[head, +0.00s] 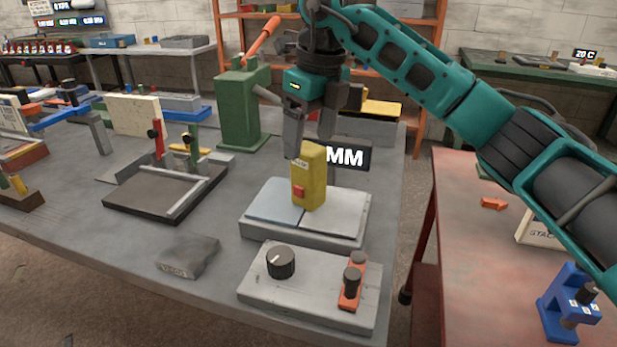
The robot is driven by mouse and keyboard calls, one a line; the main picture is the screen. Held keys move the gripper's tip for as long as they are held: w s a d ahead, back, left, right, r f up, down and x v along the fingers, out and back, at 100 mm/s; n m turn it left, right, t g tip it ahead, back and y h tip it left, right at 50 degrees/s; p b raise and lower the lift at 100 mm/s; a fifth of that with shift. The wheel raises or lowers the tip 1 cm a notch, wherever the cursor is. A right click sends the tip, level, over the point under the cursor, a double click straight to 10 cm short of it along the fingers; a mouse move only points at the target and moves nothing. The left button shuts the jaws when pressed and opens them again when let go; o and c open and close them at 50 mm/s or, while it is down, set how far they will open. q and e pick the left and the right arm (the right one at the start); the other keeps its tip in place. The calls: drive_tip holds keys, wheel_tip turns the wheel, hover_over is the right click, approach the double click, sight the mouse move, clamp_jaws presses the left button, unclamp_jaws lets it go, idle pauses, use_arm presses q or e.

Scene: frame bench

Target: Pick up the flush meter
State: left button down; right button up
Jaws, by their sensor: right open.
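The flush meter, which I take to be the yellow upright block with a red button (308,180), stands on a grey two-plate block (262,228) on the bench. My right gripper (310,143) points down at the top of the yellow block, its two fingers apart. The left finger's tip overlaps the block's upper left edge in the picture; whether it touches cannot be told. The right finger is partly behind the block's top. My left gripper is not in the head view.
A dark display reading "MM" (346,156) stands just behind the meter. A knob panel (310,290) is in front, and a small grey block (188,257) lies front left. A green press (243,108) and a dark fixture tray (150,205) stand to the left.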

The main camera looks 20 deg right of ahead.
sight(308, 147)
drive_tip(key=f, duration=0.5)
drive_tip(key=shift+w+a, duration=0.15)
drive_tip(key=shift+w, duration=0.2)
drive_tip(key=shift+c, duration=0.2)
drive_tip(key=c, duration=1.2)
